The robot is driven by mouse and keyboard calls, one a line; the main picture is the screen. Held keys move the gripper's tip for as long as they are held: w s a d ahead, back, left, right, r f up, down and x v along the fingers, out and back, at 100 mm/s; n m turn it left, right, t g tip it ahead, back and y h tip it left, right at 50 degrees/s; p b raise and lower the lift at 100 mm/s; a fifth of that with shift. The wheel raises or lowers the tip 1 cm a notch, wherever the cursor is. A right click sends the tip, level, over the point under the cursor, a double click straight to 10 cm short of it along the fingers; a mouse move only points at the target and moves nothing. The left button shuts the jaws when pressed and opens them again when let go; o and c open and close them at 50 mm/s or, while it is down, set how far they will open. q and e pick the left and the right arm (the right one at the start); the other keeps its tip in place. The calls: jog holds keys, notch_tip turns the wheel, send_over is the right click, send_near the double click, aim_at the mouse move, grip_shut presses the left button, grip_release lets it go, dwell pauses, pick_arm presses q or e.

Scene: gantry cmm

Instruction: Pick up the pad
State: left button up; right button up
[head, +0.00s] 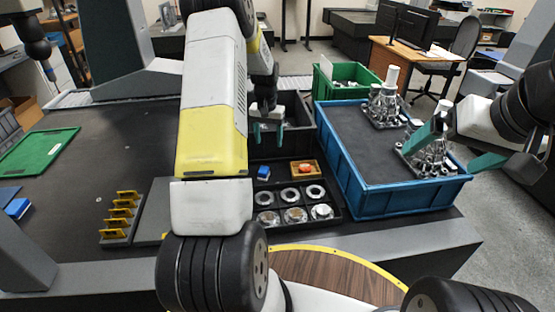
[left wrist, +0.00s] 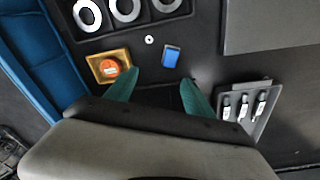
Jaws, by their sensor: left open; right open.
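No thing here is clearly marked as the pad; the likeliest is a small blue block (head: 263,172) on the dark surface behind the tray of rings. It also shows in the left wrist view (left wrist: 171,56), beyond the fingertips and between their lines. My left gripper (head: 268,133) is open and empty, with its teal fingers apart above the dark bin area; it also shows in the left wrist view (left wrist: 160,80). An orange round piece (left wrist: 109,68) sits in a small yellow-brown tray (left wrist: 94,60) beside the left finger. My right gripper (head: 440,160) is open over the blue crate.
The blue crate (head: 345,165) holds metal fixtures (head: 428,150). A black tray (head: 338,198) holds several metal rings. A rack of yellow clips (head: 119,214), blue pieces (head: 17,208) and a green tray (head: 40,150) are at left. The table's left middle is clear.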

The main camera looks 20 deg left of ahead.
pick_arm(q)
send_over(264, 169)
jog(key=shift+g, duration=0.4)
jog(key=f, duration=0.8)
jog(key=shift+d+f, duration=0.25)
jog(key=shift+f, duration=0.05)
jog(key=f, duration=0.7)
jog(key=shift+s+a+f, duration=0.15)
jog(key=shift+a+f, duration=0.1)
jog(key=shift+f, duration=0.05)
grip_shut()
jog(key=shift+r, duration=5.05)
